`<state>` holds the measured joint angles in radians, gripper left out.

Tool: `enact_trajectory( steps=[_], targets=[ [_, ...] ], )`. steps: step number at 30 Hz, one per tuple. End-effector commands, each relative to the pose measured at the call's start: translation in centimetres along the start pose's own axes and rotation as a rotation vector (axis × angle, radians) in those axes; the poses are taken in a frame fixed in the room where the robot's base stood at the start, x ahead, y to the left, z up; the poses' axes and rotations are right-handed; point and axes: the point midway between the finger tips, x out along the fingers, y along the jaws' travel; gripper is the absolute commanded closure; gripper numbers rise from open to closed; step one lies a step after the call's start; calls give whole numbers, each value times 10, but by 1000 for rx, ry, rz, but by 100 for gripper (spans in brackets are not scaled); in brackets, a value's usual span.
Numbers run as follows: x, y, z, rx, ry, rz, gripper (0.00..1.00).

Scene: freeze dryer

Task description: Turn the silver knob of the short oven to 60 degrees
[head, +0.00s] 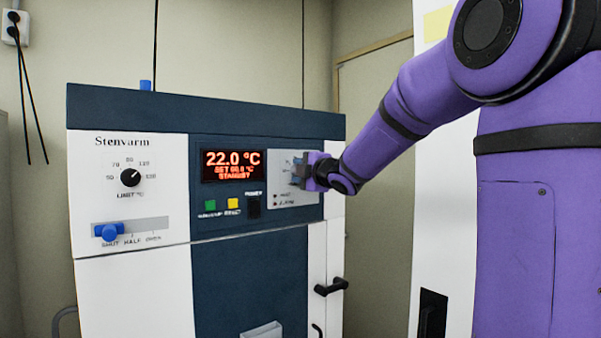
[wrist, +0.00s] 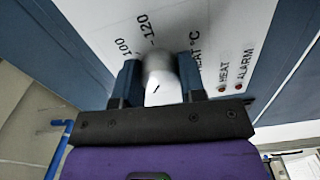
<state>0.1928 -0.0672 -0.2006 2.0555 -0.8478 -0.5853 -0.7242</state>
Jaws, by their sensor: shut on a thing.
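The short oven (head: 130,280) is a white and dark blue cabinet labelled Stenvarm. Its red display (head: 233,164) reads 22.0 °C, a set line that looks like 60.0 °C, and STANDBY. My gripper (head: 300,171) is at the light panel right of the display and hides the knob in the head view. In the wrist view, the silver knob (wrist: 158,68) sits between my two fingers, and my gripper (wrist: 160,88) is shut on it. A dark pointer mark shows on its pale face. Scale marks 100 and 120 show beside it; the rest of the scale is hidden.
A black limit knob (head: 130,177) and a blue slider (head: 109,232) at SHUT are on the left of the panel. Green (head: 210,205) and yellow (head: 233,203) buttons and a black power switch (head: 253,207) sit below the display. A black door handle (head: 331,287) sticks out lower right.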

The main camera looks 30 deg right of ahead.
Motion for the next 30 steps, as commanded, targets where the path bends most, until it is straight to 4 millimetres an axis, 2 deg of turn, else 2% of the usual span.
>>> enact_trajectory(
  steps=[7,22,23,25,26,30],
  targets=[
    [0,-1,1,77,-1,-2,86],
    [0,-1,1,94,-1,-3,86],
    [0,-1,1,93,-1,-3,56],
    [0,-1,1,93,-1,-2,40],
    [0,-1,0,93,-1,-2,37],
    [0,-1,0,93,-1,-1,37]
  ],
)
